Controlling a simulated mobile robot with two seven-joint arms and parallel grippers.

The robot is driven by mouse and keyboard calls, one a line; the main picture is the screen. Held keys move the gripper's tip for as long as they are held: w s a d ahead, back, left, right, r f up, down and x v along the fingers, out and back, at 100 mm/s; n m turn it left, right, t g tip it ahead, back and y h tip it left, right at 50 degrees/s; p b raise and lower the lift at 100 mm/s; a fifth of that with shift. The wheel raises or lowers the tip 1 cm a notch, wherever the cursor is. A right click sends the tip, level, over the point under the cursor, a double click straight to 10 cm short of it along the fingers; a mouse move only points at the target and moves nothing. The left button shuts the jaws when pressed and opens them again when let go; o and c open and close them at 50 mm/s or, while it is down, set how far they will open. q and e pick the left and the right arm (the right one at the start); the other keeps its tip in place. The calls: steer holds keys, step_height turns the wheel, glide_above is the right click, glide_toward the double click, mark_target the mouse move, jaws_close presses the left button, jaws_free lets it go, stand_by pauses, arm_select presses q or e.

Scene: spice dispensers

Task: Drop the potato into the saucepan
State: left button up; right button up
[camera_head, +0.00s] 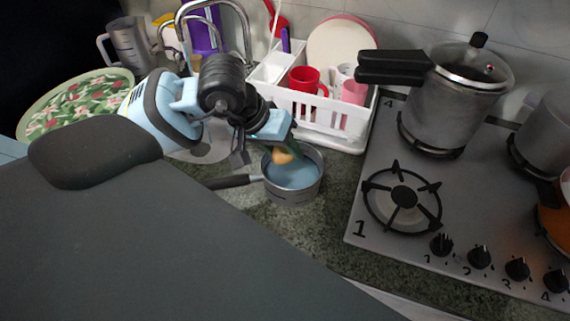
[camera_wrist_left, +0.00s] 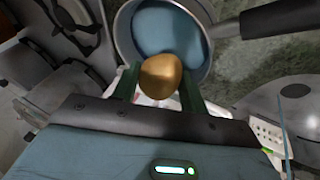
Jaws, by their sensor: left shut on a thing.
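The saucepan (camera_head: 296,193) is a small metal pan with a dark handle and a blue inside, standing on the counter. It also shows at the top of the left wrist view (camera_wrist_left: 168,30). My left gripper (camera_head: 284,152) is over the pan's far left part. It is shut on the potato (camera_head: 281,157), a brown-yellow lump that shows between the two green fingers in the left wrist view (camera_wrist_left: 161,80). The potato overlaps the pan opening in both views; its exact height above the pan is hard to tell. My right gripper is not in view.
A white dish rack (camera_head: 318,112) with a red cup (camera_head: 305,79) stands behind the saucepan. The stove (camera_head: 383,252) with a pressure cooker (camera_head: 448,103) is to the right. A floral plate (camera_head: 80,103) and a sink tap (camera_head: 243,22) are at the back left.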

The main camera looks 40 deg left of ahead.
arm_select(q)
steer(key=o, duration=0.9)
steer(key=shift+o, duration=0.9)
steer(key=v, duration=0.8)
steer(key=shift+d, duration=0.15)
